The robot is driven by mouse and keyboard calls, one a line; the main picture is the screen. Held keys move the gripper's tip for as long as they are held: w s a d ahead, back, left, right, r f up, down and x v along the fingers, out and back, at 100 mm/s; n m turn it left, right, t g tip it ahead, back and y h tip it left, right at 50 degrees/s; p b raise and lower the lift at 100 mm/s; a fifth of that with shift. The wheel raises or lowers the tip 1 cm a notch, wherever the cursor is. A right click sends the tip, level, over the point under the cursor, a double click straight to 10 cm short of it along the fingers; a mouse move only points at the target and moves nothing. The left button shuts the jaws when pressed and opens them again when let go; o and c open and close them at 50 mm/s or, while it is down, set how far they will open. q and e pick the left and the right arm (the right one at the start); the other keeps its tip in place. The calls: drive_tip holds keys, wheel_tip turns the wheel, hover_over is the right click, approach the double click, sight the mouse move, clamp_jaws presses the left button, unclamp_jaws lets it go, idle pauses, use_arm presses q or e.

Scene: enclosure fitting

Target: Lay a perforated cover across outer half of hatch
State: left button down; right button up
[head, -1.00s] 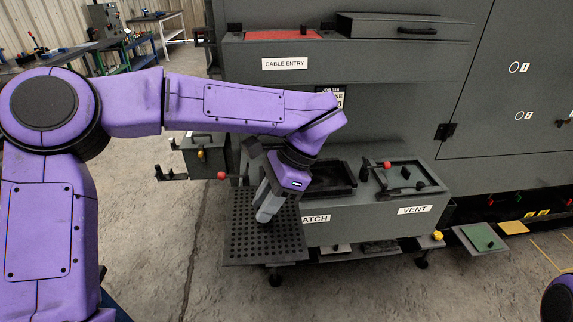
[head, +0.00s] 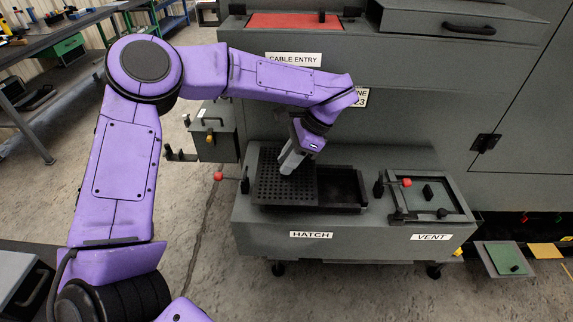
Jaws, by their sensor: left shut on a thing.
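The dark perforated cover (head: 268,189) is over the left half of the hatch opening in the head view, above the HATCH label (head: 311,235). I cannot tell whether it rests flat on the rim or hovers just above it. The right half of the hatch (head: 343,188) shows as an open dark recess. My left gripper (head: 289,163) points down at the cover's upper right part and is shut on it; its fingertips hide the grip point. My right gripper is not in view.
The vent (head: 435,196) with a greenish panel and red-knobbed clamp is right of the hatch. A red knob on a lever (head: 218,176) sticks out at the left. The CABLE ENTRY ledge (head: 330,70) overhangs behind. A workbench (head: 60,40) stands far left.

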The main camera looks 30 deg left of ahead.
use_arm(q)
drive_tip(key=w+f, duration=0.1)
drive_tip(key=w+a+f, duration=0.1)
drive_tip(key=f, duration=0.1)
drive_tip(key=w+a+f+p, duration=0.1)
drive_tip(key=w+f, duration=0.1)
drive_tip(key=shift+w+f, duration=0.1)
drive_tip(key=f, duration=0.3)
drive_tip(key=a+f, duration=0.1)
drive_tip(key=shift+w+f+p, duration=0.2)
drive_tip(key=shift+w+p, duration=0.05)
drive_tip(key=shift+p, duration=0.15)
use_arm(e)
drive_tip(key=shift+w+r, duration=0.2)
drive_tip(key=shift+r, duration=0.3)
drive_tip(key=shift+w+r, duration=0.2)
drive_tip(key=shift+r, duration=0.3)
use_arm(q)
drive_tip(key=shift+s, duration=0.1)
